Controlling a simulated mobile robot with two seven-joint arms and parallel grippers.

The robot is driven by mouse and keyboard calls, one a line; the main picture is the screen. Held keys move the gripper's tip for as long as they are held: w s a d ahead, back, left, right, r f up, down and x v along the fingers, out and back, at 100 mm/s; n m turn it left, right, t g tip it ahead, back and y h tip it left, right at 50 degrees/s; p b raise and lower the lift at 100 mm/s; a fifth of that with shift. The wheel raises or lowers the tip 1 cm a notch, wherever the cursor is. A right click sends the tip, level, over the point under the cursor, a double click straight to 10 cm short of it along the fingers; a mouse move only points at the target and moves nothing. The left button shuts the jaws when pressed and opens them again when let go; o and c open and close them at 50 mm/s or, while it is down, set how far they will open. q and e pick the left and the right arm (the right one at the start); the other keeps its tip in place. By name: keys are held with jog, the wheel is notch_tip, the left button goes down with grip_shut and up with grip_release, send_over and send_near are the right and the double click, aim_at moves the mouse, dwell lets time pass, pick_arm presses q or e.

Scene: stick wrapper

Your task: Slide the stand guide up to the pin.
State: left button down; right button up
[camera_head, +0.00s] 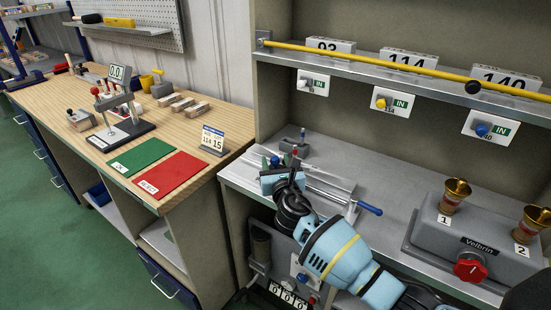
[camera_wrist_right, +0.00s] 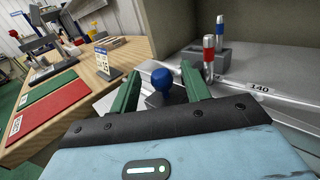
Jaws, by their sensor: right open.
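A blue round knob (camera_wrist_right: 162,79) on a dark block, which looks like the stand guide, sits on the metal bench rail (camera_wrist_right: 235,88). My right gripper (camera_wrist_right: 160,68) is open, its two green fingers on either side of the knob with gaps showing. Two upright red-and-blue-tipped pieces (camera_wrist_right: 209,55) stand by a grey block just beyond; I cannot tell whether one is the pin. My left gripper is not in view.
A blue-handled rod (camera_head: 369,208) lies right of my gripper. The grey Velbrin box (camera_head: 462,242) stands farther right. A shelf with a yellow rod (camera_head: 390,62) hangs above. The wooden table (camera_head: 60,100) with green and red mats is at left.

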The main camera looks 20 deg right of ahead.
jog(key=s, duration=0.4)
jog(key=shift+a+r+p, duration=0.2)
jog(key=shift+a+p, duration=0.05)
jog(key=shift+p, duration=0.1)
jog(key=shift+s+a+f, duration=0.1)
jog(key=shift+s+f, duration=0.05)
jog(key=shift+s, duration=0.65)
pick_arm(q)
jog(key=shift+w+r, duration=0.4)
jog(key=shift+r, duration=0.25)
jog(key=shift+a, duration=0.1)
